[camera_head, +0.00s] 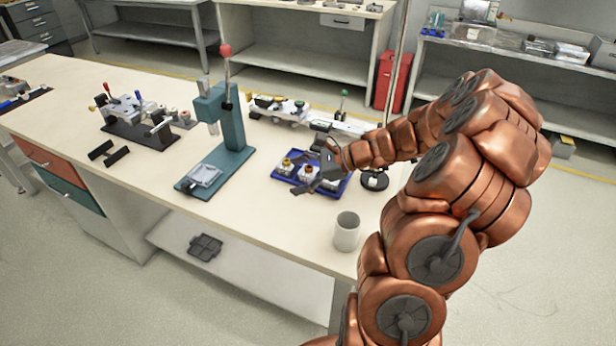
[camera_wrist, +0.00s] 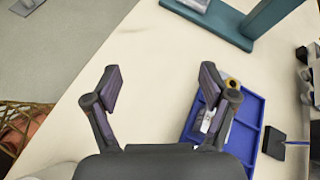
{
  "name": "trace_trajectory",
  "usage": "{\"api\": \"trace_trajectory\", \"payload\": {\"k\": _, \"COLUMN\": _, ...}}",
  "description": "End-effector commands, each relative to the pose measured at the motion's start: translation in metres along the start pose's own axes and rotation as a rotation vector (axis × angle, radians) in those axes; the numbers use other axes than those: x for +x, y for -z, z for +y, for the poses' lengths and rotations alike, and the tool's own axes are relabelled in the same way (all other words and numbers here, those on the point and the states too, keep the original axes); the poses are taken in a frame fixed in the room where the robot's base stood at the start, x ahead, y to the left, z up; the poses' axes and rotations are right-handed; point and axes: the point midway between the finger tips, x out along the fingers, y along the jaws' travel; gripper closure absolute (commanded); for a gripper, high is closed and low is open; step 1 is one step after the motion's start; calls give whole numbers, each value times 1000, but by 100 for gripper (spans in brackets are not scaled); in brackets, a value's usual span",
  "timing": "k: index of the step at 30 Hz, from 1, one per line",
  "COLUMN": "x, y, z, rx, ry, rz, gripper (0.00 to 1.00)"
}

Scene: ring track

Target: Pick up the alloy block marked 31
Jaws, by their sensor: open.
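A blue tray (camera_head: 340,192) on the bench holds several small pale metal blocks (camera_head: 286,164) with coloured tops. No number is readable on any block, so I cannot tell which is marked 31. My gripper (camera_head: 303,182) is over the tray in the head view and partly hides it. In the wrist view my gripper (camera_wrist: 162,86) is open and empty, with bare bench top between its fingers.
A teal press (camera_head: 231,130) stands left of the tray; its base (camera_wrist: 232,38) also shows in the wrist view. A grey cup (camera_head: 346,232) stands near the front edge. A round black stand (camera_head: 374,181) is right of the tray. A clamp fixture (camera_head: 140,120) is further left.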

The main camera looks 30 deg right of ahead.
Motion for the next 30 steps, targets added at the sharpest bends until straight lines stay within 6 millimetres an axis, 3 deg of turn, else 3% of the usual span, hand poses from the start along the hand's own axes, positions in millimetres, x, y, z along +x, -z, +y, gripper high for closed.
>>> {"api": "trace_trajectory", "payload": {"k": 1, "x": -11, "y": 23, "z": -13, "rx": 78, "ry": 60, "rz": -7, "gripper": 17}}
{"api": "trace_trajectory", "payload": {"k": 3, "x": -25, "y": 48, "z": -29, "rx": 172, "ry": 134, "rz": -19, "gripper": 17}}
{"api": "trace_trajectory", "payload": {"k": 6, "x": -43, "y": 78, "z": -43, "rx": 278, "ry": 216, "rz": -32, "gripper": 17}}
{"api": "trace_trajectory", "payload": {"k": 10, "x": -59, "y": 104, "z": -52, "rx": 366, "ry": 284, "rz": -47, "gripper": 17}}
{"api": "trace_trajectory", "payload": {"k": 15, "x": -62, "y": 114, "z": -58, "rx": 405, "ry": 313, "rz": -54, "gripper": 17}}
{"api": "trace_trajectory", "payload": {"k": 30, "x": -19, "y": 111, "z": -74, "rx": 403, "ry": 308, "rz": -51, "gripper": 17}}
